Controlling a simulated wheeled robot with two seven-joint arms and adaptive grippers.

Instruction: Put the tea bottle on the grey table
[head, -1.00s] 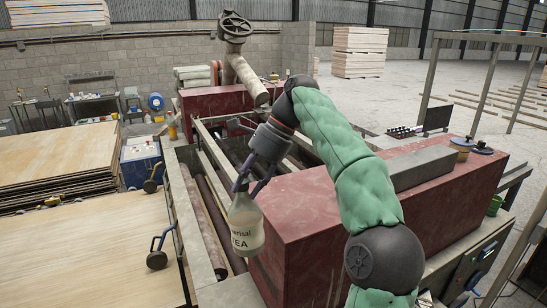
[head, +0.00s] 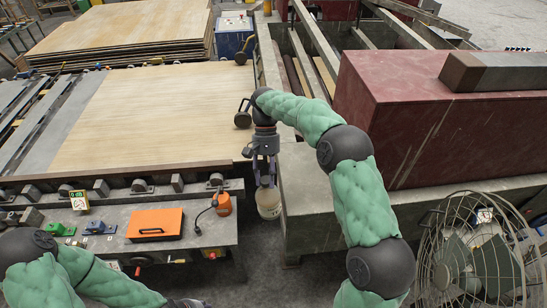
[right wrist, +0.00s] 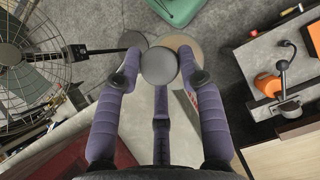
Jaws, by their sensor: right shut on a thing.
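My right gripper (head: 266,178) is shut on the tea bottle (head: 269,203), a pale bottle hanging below the fingers, roughly upright. In the right wrist view the fingers (right wrist: 160,80) surround its grey round cap (right wrist: 159,65). The bottle is in the air, just right of the grey table (head: 118,212), whose edge also shows in the right wrist view (right wrist: 262,55). My left gripper (head: 188,303) barely shows at the bottom edge of the head view; its fingers are mostly cut off.
On the grey table are an orange case (head: 155,223), an orange tool (head: 222,203) with a dark cable, and small green and blue items. Veneer sheets (head: 150,115) lie behind it. A red block (head: 430,115) and a large fan (head: 470,255) stand at the right.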

